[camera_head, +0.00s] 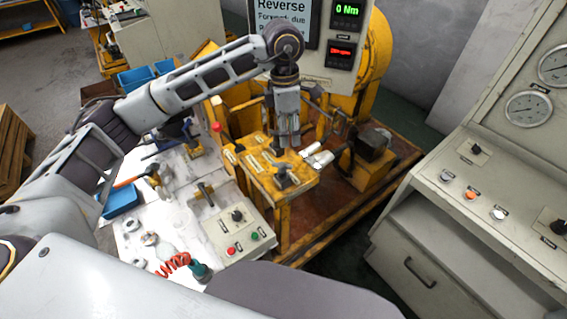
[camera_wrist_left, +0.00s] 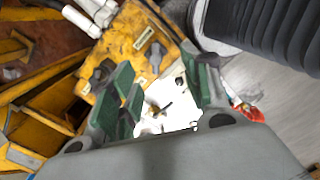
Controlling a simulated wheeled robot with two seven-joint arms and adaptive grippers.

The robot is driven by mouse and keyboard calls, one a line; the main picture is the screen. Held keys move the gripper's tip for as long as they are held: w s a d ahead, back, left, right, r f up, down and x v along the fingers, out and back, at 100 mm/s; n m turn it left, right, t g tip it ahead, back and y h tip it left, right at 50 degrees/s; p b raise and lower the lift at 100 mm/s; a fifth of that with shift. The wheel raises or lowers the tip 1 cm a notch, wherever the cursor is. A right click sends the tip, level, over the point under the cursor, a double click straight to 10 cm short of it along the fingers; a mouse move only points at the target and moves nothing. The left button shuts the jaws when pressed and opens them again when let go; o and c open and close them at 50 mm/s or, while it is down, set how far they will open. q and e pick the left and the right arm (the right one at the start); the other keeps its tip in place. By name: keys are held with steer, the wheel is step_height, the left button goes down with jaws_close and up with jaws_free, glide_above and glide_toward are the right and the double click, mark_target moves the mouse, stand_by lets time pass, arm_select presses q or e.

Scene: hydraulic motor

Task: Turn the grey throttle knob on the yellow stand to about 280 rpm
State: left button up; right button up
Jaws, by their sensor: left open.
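The yellow stand (camera_head: 300,185) is in the middle of the head view, with small labels too small to read. A grey knob (camera_head: 282,176) stands on its front part; it also shows in the left wrist view (camera_wrist_left: 154,56). A second dark knob (camera_wrist_left: 102,74) is beside the left finger in the wrist view. Which one is the throttle knob I cannot tell. My left gripper (camera_head: 287,143) points down over the back of the stand top. Its green-padded fingers (camera_wrist_left: 165,92) are apart with nothing seen between them. My right gripper is out of view.
A display panel (camera_head: 345,40) behind shows 0 Nm in green above a red readout I cannot read. White cylinders (camera_head: 318,157) lie right of the stand. A white table (camera_head: 190,215) with a button box (camera_head: 240,235) is left. A grey console (camera_head: 460,205) is right.

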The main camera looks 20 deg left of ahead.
mark_target(283, 164)
arm_select(q)
steer(key=shift+w+a+m+y, duration=0.15)
steer(key=shift+a+m, duration=0.1)
steer(key=shift+m, duration=0.8)
steer(key=shift+a+m+y, duration=0.1)
steer(key=shift+a+m, duration=0.2)
steer(key=shift+m, duration=0.7)
steer(key=shift+w+a+m+y, duration=0.15)
steer(key=shift+a+m, duration=0.1)
steer(key=shift+m, duration=0.8)
steer(key=shift+s, duration=0.1)
steer(key=shift+f, duration=0.15)
steer(key=shift+f+p, duration=1.35)
steer(key=shift+f, duration=5.45)
jaws_close()
